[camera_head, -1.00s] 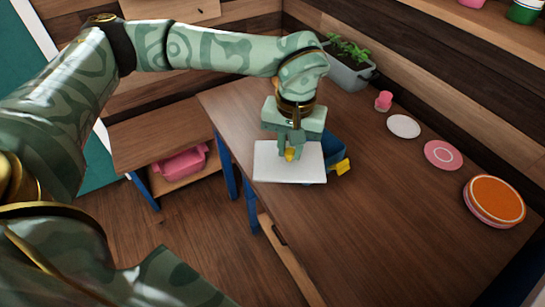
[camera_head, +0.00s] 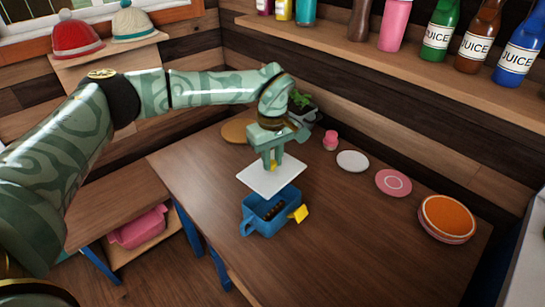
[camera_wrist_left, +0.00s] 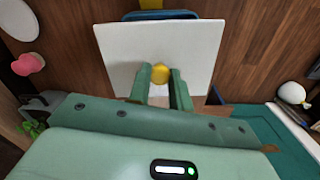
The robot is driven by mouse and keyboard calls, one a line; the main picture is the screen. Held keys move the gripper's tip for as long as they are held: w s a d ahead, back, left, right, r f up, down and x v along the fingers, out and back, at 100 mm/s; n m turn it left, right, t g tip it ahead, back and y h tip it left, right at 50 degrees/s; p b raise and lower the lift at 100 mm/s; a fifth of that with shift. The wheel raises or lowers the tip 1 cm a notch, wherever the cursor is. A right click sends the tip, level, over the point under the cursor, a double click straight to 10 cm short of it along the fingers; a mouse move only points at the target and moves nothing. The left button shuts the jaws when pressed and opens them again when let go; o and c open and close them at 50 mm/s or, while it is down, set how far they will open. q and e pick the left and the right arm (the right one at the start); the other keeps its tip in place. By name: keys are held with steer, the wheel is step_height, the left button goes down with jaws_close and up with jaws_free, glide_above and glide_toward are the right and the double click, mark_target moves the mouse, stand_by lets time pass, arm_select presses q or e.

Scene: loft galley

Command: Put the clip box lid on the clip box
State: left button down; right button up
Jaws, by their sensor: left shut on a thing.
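The clip box lid (camera_head: 265,183) is a flat white plate with a yellow knob. My left gripper (camera_head: 273,163) is shut on the knob and holds the lid roughly level, apart from the box. The open blue clip box (camera_head: 262,226) stands on the table, nearer the viewer than the lid, with small dark things inside and a yellow clip (camera_head: 299,213) at its right. In the left wrist view the lid (camera_wrist_left: 190,45) fills the middle, with the yellow knob (camera_wrist_left: 160,73) between the fingers. Only a strip of the box (camera_wrist_left: 160,15) shows past the lid's far edge. My right gripper is not in view.
A pink cup (camera_head: 330,141), a white plate (camera_head: 352,161), a pink plate (camera_head: 393,183) and an orange-topped stack (camera_head: 447,217) line the table's back and right. A planter (camera_head: 303,113) and a round board (camera_head: 236,131) stand behind my gripper. The front right of the table is clear.

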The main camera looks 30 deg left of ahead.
mark_target(273, 170)
arm_select(q)
steer(key=shift+f+b, duration=0.95)
steer(key=shift+f, duration=3.55)
steer(key=shift+f, duration=0.3)
steer(key=c, duration=1.2)
jaws_free()
steer(key=shift+r+p, duration=0.15)
steer(key=shift+p, duration=0.15)
